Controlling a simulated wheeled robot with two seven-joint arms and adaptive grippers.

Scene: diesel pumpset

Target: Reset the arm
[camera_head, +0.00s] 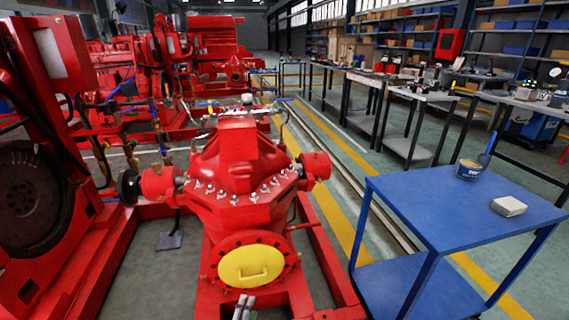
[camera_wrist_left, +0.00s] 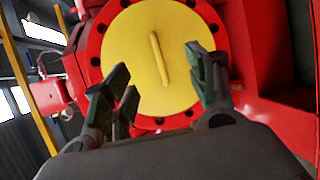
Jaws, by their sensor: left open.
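My left gripper (camera_wrist_left: 155,82) is open and empty in the left wrist view, its dark fingers spread in front of a yellow round cover (camera_wrist_left: 165,60) with a raised bar handle. The fingers look apart from the handle. In the head view the yellow cover (camera_head: 250,267) sits in the round bolted flange of the red pump (camera_head: 236,170). A small grey part of my left gripper (camera_head: 243,306) shows at the bottom edge, just below the flange. My right gripper is not in view.
A blue table (camera_head: 440,210) stands at right, with a tin (camera_head: 469,169) and a pale block (camera_head: 508,207) on it. A large red machine (camera_head: 40,140) stands at left. Yellow-striped floor (camera_head: 335,140) is open between the pump and the workbenches.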

